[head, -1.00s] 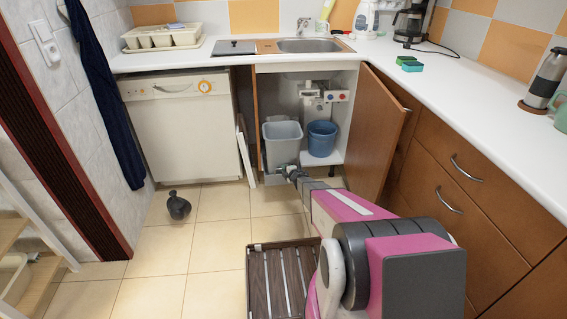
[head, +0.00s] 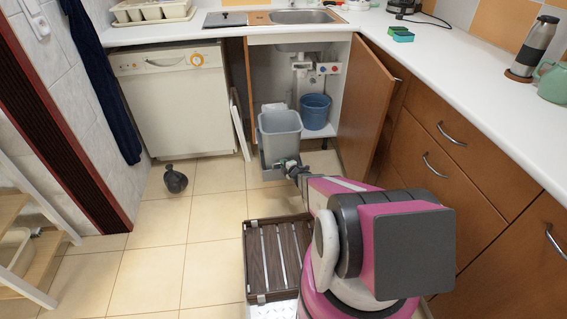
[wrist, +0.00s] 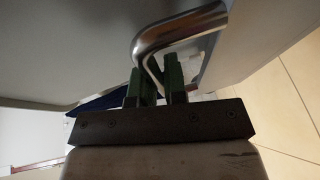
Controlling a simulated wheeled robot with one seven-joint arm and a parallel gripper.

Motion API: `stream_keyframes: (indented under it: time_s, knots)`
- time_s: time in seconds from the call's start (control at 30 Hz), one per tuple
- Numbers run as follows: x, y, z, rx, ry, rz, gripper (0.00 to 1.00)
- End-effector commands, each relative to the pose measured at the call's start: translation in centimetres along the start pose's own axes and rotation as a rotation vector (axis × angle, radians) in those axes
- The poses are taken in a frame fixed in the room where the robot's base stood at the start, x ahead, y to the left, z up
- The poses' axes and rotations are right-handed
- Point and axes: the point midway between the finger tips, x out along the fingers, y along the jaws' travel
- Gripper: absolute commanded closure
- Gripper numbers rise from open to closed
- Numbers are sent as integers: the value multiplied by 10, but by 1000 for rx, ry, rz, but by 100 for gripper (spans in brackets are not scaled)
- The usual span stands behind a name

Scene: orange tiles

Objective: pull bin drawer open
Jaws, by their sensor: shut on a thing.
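The bin drawer (head: 264,165) is a pull-out holder under the sink that carries a grey bin (head: 280,137). It stands partly out past the front of the cabinet. My gripper (head: 284,168) is low at the drawer's front. In the wrist view, the green fingers of my gripper (wrist: 160,82) are shut on a shiny metal bar handle (wrist: 178,32). The exact contact in the head view is too small to make out.
The cabinet door (head: 366,105) hangs open to the right. A blue bucket (head: 315,111) sits inside the cabinet. A dark vase (head: 175,180) stands left on the tiles.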

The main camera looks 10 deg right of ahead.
Motion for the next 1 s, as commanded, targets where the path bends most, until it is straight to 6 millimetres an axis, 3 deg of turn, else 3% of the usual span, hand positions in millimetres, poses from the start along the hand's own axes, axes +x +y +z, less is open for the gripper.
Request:
stream_keyframes:
  time_s: [0.43, 0.47, 0.5, 0.53, 1.0]
  knots:
    - [-1, -1, 0, 0, -2, -1, 100]
    - [-1, -1, 0, 0, -2, -1, 78]
    - [-1, -1, 0, 0, -2, -1, 65]
    - [-1, -1, 0, 0, -1, -1, 62]
    - [-2, 1, -2, 0, -1, 0, 62]
